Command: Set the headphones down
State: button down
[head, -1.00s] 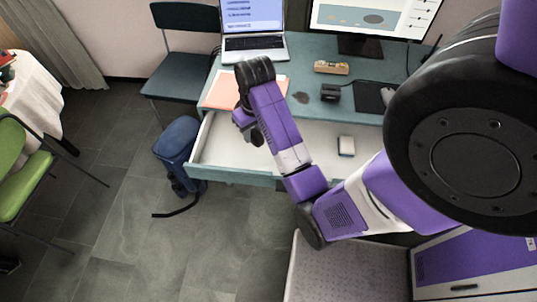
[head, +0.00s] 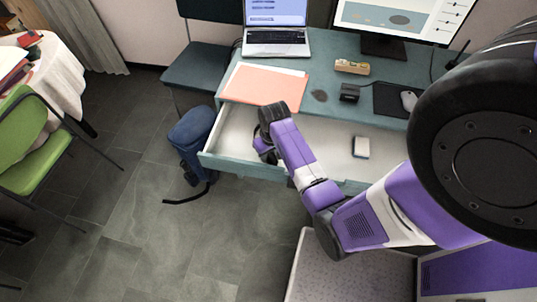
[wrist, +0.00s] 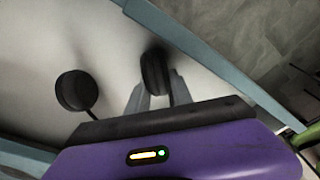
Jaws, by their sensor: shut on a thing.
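The headphones show in the wrist view as two black ear cups, one (wrist: 155,72) at my fingertips and the other (wrist: 75,90) to the left on a thin dark arm. My gripper (wrist: 157,97) is shut on the headphones at the right-hand cup. Both are over the white inside of the open drawer (wrist: 60,35). I cannot tell whether the headphones touch the drawer floor. In the head view my gripper (head: 264,152) is low over the left part of the drawer (head: 228,137), and my arm hides most of the headphones.
A small white box (head: 361,147) lies in the drawer to the right. The teal desktop (head: 325,77) above holds orange paper (head: 264,85), a laptop (head: 276,35), a black box (head: 349,92) and a mouse (head: 408,100). A blue bag (head: 192,140) stands left of the drawer.

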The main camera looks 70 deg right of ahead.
jog(key=shift+f, duration=0.15)
jog(key=c, duration=1.1)
grip_release()
